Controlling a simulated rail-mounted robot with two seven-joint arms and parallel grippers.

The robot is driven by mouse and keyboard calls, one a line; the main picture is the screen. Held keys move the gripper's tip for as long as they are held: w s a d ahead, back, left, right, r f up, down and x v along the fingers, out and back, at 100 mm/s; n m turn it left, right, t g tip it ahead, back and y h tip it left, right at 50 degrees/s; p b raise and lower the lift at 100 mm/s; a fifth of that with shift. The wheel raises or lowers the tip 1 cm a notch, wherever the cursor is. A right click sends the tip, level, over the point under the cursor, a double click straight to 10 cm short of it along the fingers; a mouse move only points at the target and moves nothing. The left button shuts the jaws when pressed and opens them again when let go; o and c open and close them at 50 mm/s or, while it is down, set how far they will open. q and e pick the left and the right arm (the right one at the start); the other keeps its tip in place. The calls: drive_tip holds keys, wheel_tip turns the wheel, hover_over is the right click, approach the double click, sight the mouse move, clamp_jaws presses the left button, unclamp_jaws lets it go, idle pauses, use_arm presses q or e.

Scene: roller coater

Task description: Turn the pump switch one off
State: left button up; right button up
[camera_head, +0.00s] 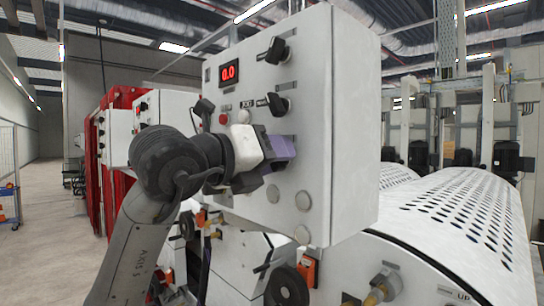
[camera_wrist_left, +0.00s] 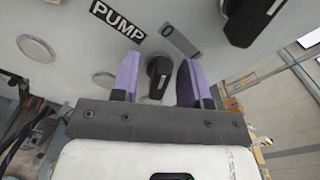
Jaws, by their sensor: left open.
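The pump switch is a small black knob (camera_wrist_left: 158,76) on the white panel, below the PUMP label (camera_wrist_left: 117,18) in the left wrist view. My left gripper (camera_wrist_left: 158,82) is open, with one purple finger on each side of this knob. I cannot tell whether either finger touches it. In the head view my left gripper (camera_head: 280,148) is at the lower middle of the control panel (camera_head: 345,120), and the gripper and arm hide the knob. My right gripper is in neither view.
The panel also carries a red 0.0 display (camera_head: 229,72), an upper black switch (camera_head: 276,50), a middle black switch (camera_head: 272,104) and a red button (camera_head: 223,119). A perforated white roller cover (camera_head: 460,215) is at the right. A black handwheel (camera_head: 287,287) sits below the panel.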

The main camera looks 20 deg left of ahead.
use_arm(q)
drive_tip(key=shift+s, duration=0.1)
drive_tip(key=b+v, duration=0.2)
drive_tip(key=v, duration=1.1)
drive_tip(key=shift+s+a+b, duration=0.2)
drive_tip(key=shift+s+b, duration=0.1)
